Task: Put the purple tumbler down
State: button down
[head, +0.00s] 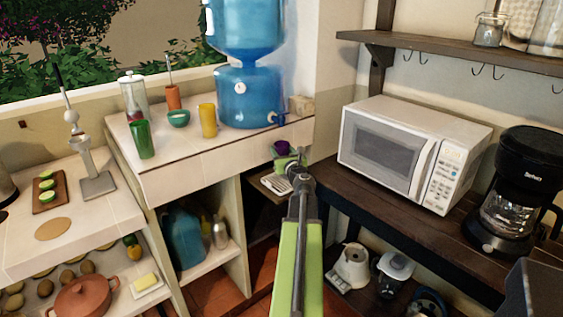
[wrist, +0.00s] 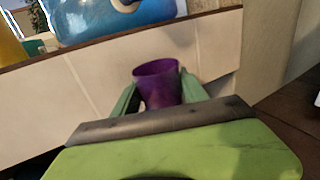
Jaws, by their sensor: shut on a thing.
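The purple tumbler (wrist: 158,84) is held between the two green fingers of my gripper (wrist: 160,92) in the wrist view. Its open rim faces up and it looks roughly upright. In the head view the tumbler (head: 282,148) shows small at the end of my green arm, in front of the tiled counter's right front edge, below the counter top. My gripper (head: 285,160) is shut on it. The tumbler's lower part is hidden by the gripper body in the wrist view.
The tiled counter (head: 225,167) carries a green cup (head: 142,139), a yellow cup (head: 208,120), a teal bowl (head: 179,118) and a blue water dispenser (head: 245,95). A white microwave (head: 385,150) stands on the dark shelf at right. Clear tile lies along the counter's front.

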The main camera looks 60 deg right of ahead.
notch_tip(320, 180, down, 3)
jog(key=shift+r+b, duration=0.1)
jog(key=shift+b, duration=0.6)
jog(key=shift+r, duration=0.2)
jog(key=shift+f, duration=0.1)
jog(key=c, duration=1.1)
grip_release()
jog(key=shift+f, duration=0.15)
jog(key=o, duration=0.5)
